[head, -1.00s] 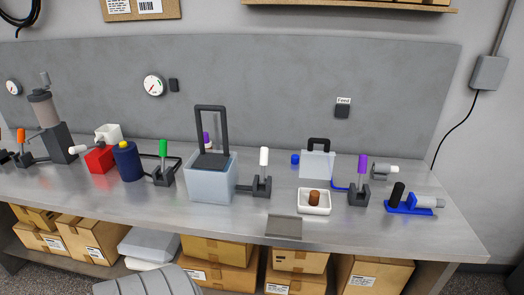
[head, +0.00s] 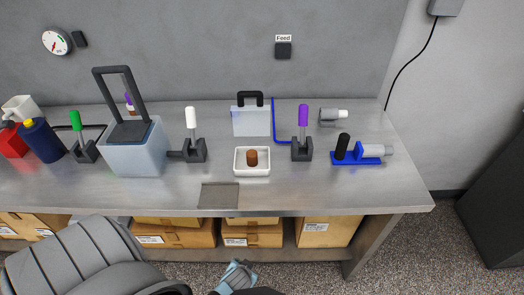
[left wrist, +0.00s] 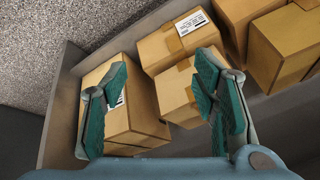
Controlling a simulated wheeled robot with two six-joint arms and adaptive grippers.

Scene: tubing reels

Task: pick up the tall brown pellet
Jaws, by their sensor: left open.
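The brown pellet (head: 252,157) is a short upright cylinder standing in a small white tray (head: 240,172) on the metal bench. My left gripper (left wrist: 162,78) is open and empty in the left wrist view, with its teal finger pads apart above cardboard boxes. What appears to be the same gripper (head: 238,276) is partly visible at the bottom of the head view, in front of the bench edge, below and well away from the tray. The pellet is not in the left wrist view. My right gripper is not in view.
A purple-handled lever (head: 302,135) stands just right of the tray, and a clear box with a black handle (head: 251,120) behind it. A white-handled lever (head: 192,135) is to the left. A grey plate (head: 218,196) lies in front. Boxes (head: 252,235) fill the lower shelf.

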